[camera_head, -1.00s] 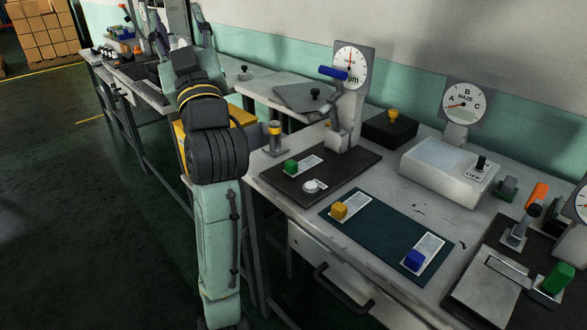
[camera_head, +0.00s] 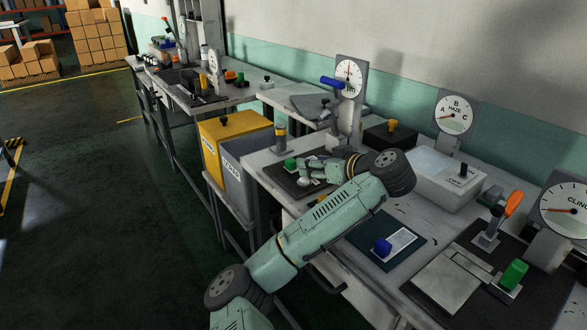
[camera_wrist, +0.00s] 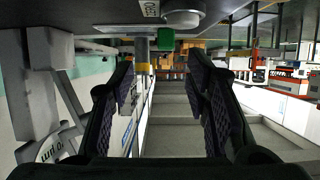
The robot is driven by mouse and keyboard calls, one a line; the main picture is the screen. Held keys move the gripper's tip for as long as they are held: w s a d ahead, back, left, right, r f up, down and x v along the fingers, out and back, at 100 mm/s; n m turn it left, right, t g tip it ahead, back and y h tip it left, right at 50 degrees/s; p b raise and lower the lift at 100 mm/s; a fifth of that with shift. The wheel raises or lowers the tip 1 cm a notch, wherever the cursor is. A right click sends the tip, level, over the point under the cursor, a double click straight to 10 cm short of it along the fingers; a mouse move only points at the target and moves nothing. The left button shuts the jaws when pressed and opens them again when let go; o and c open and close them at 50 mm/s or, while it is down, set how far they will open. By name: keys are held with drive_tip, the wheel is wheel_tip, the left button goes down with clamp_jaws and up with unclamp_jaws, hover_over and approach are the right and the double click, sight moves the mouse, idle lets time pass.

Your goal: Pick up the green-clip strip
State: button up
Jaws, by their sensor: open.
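The green clip (camera_head: 291,164) of the strip sits on the dark mat (camera_head: 277,177) of the dial gauge stand. The white strip itself is mostly hidden behind my gripper. My gripper (camera_head: 305,170) is low over this mat, pointing left, just right of the green clip. In the wrist view the picture is upside down. My open fingers (camera_wrist: 160,82) have nothing between them, and the green clip (camera_wrist: 166,39) shows beyond them, near the top. I cannot tell the exact gap to it.
A white round button (camera_wrist: 180,18) lies close by. The gauge stand (camera_head: 349,115) rises behind my gripper. A blue-clip strip (camera_head: 404,238) lies on a teal mat (camera_head: 365,232) in front.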

sight(290, 159)
drive_tip(key=b+x, duration=0.1)
drive_tip(key=x, duration=0.4)
drive_tip(key=shift+r, duration=0.1)
drive_tip(key=w+a+p, duration=0.1)
drive_tip(key=w+a+f+p, duration=0.1)
drive_tip(key=w+a, duration=0.1)
drive_tip(key=shift+w+a+p, duration=0.15)
drive_tip(key=shift+a+p, duration=0.15)
drive_tip(key=shift+w+a+f, duration=0.1)
drive_tip(key=shift+w+f, duration=0.15)
drive_tip(key=shift+f, duration=0.05)
drive_tip(key=shift+c, duration=0.3)
clamp_jaws()
